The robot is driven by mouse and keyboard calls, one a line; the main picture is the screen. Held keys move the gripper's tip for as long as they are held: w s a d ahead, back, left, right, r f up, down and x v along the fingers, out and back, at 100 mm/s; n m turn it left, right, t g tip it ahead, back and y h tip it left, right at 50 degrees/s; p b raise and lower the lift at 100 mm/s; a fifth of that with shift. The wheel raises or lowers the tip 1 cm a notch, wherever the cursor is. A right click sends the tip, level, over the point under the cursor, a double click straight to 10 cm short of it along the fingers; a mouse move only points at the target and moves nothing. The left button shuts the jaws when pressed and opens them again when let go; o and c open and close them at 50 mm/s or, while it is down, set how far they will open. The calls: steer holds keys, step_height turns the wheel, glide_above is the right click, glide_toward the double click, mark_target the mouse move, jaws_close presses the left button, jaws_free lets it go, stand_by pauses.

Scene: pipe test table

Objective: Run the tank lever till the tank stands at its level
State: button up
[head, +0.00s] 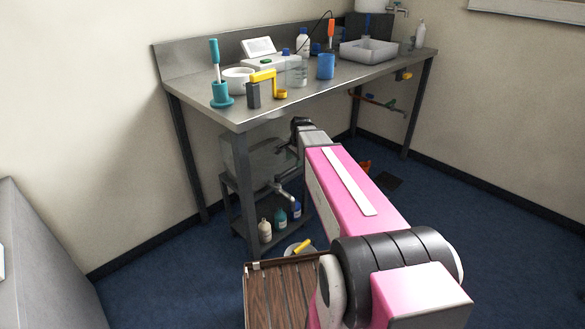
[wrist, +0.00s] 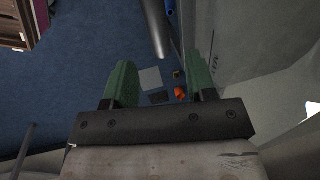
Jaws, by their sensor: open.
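The clear tank (head: 258,160) stands on a small dark stand under the workbench, partly hidden behind my arm. A metal tap or lever fitting (head: 286,188) sticks out low at its front right. I cannot tell the lever's exact position or the water level. In the wrist view a pale translucent wall (wrist: 250,55), likely the tank, fills the right side, with small marks on it. My gripper (wrist: 160,75) is open and empty, its green fingers apart beside that wall. In the head view the end of my arm is beside the tank and the fingers are hidden.
The workbench (head: 330,100) above holds several lab items. Several bottles (head: 280,217) stand on the stand's lower shelf. A bowl with a yellow object (head: 302,246) is on the floor. A wooden slatted surface (head: 275,295) lies at the front.

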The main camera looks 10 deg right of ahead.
mark_target(293, 168)
steer(key=f, duration=0.5)
steer(key=shift+w+a+f, duration=0.1)
steer(key=shift+w+a, duration=0.2)
steer(key=shift+w, duration=0.1)
jaws_close()
